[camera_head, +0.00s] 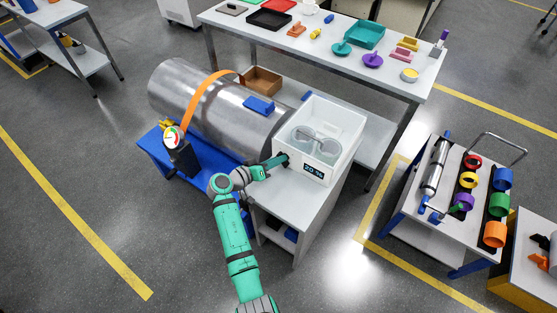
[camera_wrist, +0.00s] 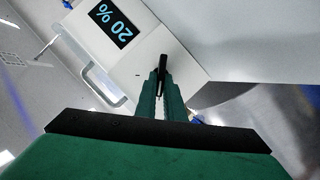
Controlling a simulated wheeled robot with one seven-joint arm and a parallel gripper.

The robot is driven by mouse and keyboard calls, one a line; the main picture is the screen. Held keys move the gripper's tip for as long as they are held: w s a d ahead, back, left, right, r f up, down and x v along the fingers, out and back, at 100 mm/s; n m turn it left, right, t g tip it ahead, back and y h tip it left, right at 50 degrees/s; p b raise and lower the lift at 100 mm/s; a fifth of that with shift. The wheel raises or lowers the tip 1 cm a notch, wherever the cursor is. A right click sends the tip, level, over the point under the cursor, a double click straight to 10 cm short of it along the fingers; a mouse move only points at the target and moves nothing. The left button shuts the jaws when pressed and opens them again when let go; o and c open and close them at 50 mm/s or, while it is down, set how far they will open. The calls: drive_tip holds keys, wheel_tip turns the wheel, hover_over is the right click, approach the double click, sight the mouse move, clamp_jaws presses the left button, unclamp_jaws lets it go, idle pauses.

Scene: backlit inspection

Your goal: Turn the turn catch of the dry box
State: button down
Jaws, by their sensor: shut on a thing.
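The white dry box (camera_head: 345,128) stands on a small grey cabinet in the head view, with grey round shapes showing inside it. Its front carries a dark display (camera_head: 313,171), which reads 20 % in the wrist view (camera_wrist: 114,24). The black turn catch (camera_wrist: 163,62) sticks out from the box front in the wrist view. My gripper (camera_wrist: 160,82) is shut on the catch, with its green fingers on both sides of it. In the head view my gripper (camera_head: 281,160) reaches the box at its left front corner, and hides the catch there.
A large metal cylinder (camera_head: 215,100) with an orange strap lies on a blue stand left of the box. A gauge (camera_head: 172,137) stands at its near end. A long table (camera_head: 395,75) with coloured parts is behind. A cart (camera_head: 425,215) stands right; floor between is clear.

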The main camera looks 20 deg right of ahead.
drive_tip(key=shift+f+n, duration=0.1)
drive_tip(key=shift+n, duration=0.3)
drive_tip(key=shift+a+h, duration=0.1)
drive_tip(key=shift+h, duration=0.2)
drive_tip(key=c, duration=1.9)
unclamp_jaws()
drive_tip(key=shift+o, duration=0.2)
drive_tip(key=v, duration=1)
drive_tip(key=shift+a+r, duration=0.2)
drive_tip(key=shift+a, duration=0.05)
